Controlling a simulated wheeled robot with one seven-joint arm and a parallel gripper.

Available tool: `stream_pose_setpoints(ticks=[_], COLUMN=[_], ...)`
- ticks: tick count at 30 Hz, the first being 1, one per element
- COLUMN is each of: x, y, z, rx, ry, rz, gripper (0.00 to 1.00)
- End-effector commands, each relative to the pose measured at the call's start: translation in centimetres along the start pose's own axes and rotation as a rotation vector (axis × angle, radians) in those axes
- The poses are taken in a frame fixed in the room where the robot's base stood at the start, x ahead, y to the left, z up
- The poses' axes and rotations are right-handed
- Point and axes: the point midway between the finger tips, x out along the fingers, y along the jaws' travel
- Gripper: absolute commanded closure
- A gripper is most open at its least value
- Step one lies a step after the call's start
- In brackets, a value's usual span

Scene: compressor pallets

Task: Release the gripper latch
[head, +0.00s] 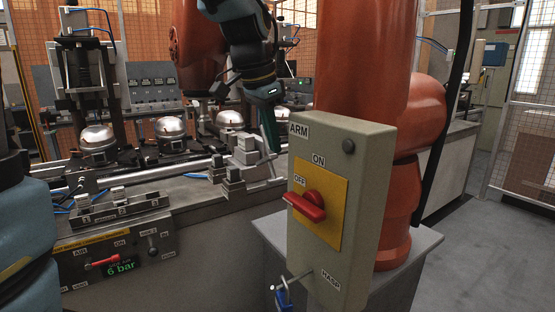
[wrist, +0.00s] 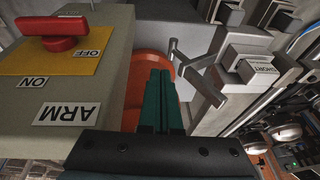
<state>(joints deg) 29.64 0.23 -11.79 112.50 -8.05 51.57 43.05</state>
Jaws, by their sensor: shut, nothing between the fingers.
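My gripper (head: 270,140) points down between the arm switch box and the bench fixture. Its dark green fingers (wrist: 160,88) are shut together with nothing between them. In the wrist view a grey metal lever with a crossbar (wrist: 196,72) stands just right of the fingertips, apart from them. It may be the latch; no label on it is readable. Beside it is a stepped grey block labelled SHORT (wrist: 258,66). In the head view the grey blocks (head: 240,155) are left of my gripper, and the lever is small and partly hidden there.
The switch box (head: 365,215) marked ARM stands close by, with a red handle (head: 305,205) and a blue padlock (head: 284,298). An air panel (head: 118,258) reads 6 bar. Silver domes (head: 97,138) line the bench. An orange robot arm (head: 350,60) rises behind the box.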

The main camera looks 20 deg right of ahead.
Motion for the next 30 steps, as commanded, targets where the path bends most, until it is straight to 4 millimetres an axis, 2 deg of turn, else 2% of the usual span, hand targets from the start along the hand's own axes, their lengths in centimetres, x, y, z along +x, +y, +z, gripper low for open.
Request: stream_pose_setpoints(ticks=[3,7,23,26,29,30], x=[-1.7,-2.6,-2.7,-1.9,-0.1,0.8], y=[-0.1,-0.1,-0.1,-1.0,-2.9,-3.6], z=[0.0,0.0,0.1,1.7,5.5,7.7], rx=[0.0,0.0,-0.007,-0.071,-0.234,-0.321], ry=[0.002,0.001,-0.002,-0.016,-0.047,-0.063], rz=[-0.002,-0.001,0.0,-0.008,-0.031,-0.044], gripper=[1.0,1.0,1.0,1.0,1.0,1.0])
